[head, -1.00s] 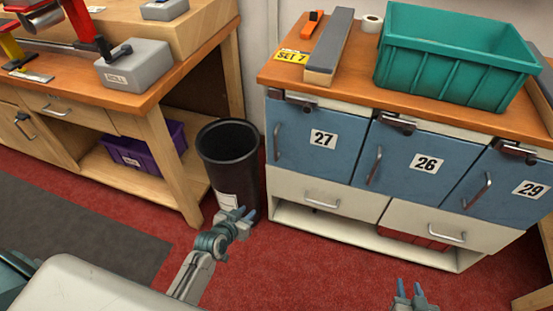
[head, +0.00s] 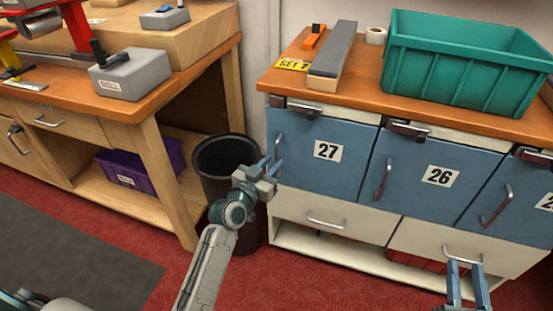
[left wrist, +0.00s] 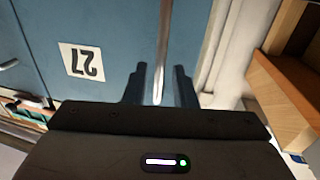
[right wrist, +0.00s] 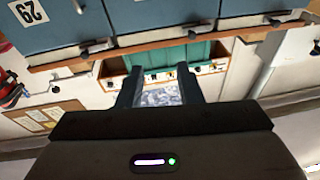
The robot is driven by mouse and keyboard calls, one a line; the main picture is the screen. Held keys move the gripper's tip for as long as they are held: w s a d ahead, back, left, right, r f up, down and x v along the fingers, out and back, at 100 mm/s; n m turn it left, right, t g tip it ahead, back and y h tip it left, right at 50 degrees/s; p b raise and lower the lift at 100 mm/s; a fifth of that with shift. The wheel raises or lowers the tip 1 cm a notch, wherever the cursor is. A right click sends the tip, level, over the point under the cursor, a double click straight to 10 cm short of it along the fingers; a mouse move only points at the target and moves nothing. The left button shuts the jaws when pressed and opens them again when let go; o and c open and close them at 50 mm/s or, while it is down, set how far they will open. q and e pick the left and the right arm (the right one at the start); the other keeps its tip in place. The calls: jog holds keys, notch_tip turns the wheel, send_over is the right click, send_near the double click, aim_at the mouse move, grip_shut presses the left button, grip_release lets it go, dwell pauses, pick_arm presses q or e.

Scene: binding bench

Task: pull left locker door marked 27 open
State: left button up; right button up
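The blue locker door marked 27 (head: 345,170) is at the left of the row and looks shut. Its number also shows upside down in the left wrist view (left wrist: 82,62). The door's upright metal handle (left wrist: 164,40) runs between the fingertips of my left gripper (left wrist: 160,85), with gaps on both sides. In the head view my left gripper (head: 272,170) is open at the lower end of that handle, which it partly hides.
Dark latches (head: 295,107) sit above the doors. A black bin (head: 222,157) stands behind my left arm, beside the wooden bench (head: 150,105). A green crate (head: 460,70) stands on the locker top.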

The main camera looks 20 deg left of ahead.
aim_at(276, 158)
pick_arm(q)
jog(key=shift+x, duration=1.6)
jog(key=shift+c, duration=0.2)
grip_shut()
